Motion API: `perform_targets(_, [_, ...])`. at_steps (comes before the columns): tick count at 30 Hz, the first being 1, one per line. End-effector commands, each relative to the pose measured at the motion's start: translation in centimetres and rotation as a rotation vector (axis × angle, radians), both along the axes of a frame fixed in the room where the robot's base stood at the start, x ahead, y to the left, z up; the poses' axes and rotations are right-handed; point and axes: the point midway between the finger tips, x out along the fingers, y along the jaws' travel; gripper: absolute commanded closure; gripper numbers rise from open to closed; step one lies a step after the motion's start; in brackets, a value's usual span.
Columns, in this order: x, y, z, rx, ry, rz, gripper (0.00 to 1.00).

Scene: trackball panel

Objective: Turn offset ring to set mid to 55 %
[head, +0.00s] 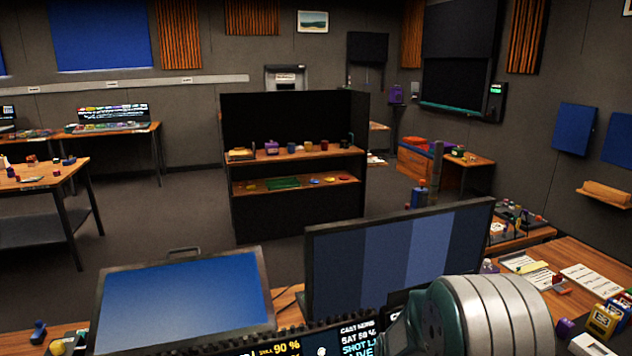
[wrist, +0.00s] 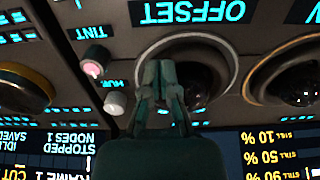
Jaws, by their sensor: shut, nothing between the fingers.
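In the wrist view, which shows the panel upside down, a dark offset ring (wrist: 229,62) surrounds a dark glossy trackball (wrist: 208,84). The OFFSET label (wrist: 187,12) stands above it in the picture. My gripper (wrist: 159,68) is shut and empty, its fingertips in front of the ring's left part and hiding some of ring and ball. I cannot tell whether the fingers touch the ring. No mid value is readable.
In the wrist view, a pinkish TINT knob (wrist: 95,62) and a HUE knob (wrist: 115,103) stand left of the ring. Two monitors (head: 185,310) (head: 400,250) stand behind the panel.

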Motion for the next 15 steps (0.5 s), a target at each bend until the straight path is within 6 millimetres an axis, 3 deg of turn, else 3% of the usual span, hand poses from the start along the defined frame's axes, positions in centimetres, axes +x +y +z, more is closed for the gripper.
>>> perform_targets(9, [-0.61,0.48,-0.12,0.000,0.002,-0.160,1.00])
perform_targets(15, [-0.67,0.50,-0.14,0.000,0.003,-0.176,1.00])
